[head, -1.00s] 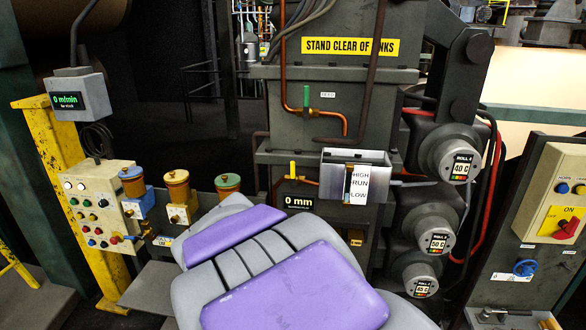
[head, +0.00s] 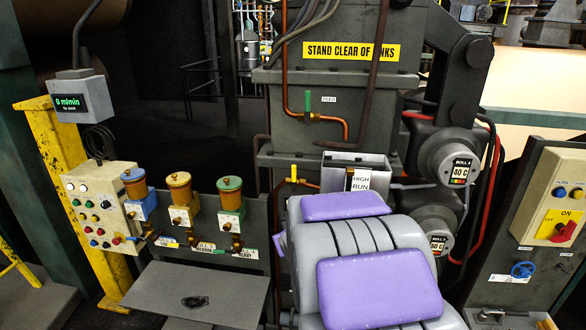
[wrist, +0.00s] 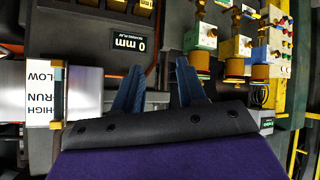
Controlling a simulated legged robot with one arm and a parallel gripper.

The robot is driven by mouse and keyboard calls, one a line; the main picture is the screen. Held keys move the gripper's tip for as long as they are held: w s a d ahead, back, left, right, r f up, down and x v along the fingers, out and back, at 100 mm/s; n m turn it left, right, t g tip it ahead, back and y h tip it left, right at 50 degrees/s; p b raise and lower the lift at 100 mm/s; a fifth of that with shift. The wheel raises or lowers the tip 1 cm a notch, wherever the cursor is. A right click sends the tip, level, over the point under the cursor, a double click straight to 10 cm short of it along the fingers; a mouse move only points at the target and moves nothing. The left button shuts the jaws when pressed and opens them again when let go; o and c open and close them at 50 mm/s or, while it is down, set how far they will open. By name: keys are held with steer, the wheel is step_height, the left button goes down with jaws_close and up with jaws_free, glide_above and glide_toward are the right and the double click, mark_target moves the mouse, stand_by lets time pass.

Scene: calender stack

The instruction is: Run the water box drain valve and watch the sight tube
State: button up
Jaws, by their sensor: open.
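The water box (head: 375,160), a grey metal box with a HIGH/RUN/LOW plate (head: 359,183), sits on the stack's front; LOW is hidden by my arm. The narrow sight tube (head: 348,180) stands at the plate's left edge and also shows in the wrist view (wrist: 57,92); I cannot read its level. A yellow-handled valve (head: 293,173) is on the copper pipe left of the box. A green-handled valve (head: 308,106) is on the pipe above. My gripper (wrist: 160,75) is open and empty, apart from the box; my arm hides it in the head view. No valve is labelled drain readably.
A 0 mm display (wrist: 129,43) shows upside down in the wrist view. Several lubricator cups (head: 180,195) and a button panel (head: 103,207) stand left. Roll ends (head: 450,158) and a red switch (head: 564,231) are at right. A grey plate (head: 197,295) lies low left.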

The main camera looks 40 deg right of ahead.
steer(key=w+d+r+t+p, duration=0.1)
steer(key=w+d+t, duration=0.1)
steer(key=d, duration=0.2)
steer(key=w+d+r+t, duration=0.1)
steer(key=d+r+t, duration=0.1)
steer(key=d, duration=0.3)
steer(key=t, duration=0.4)
glide_toward(295, 171)
steer(key=x, duration=1.1)
steer(key=shift+s+f, duration=0.1)
steer(key=shift+c, duration=0.4)
jaws_close()
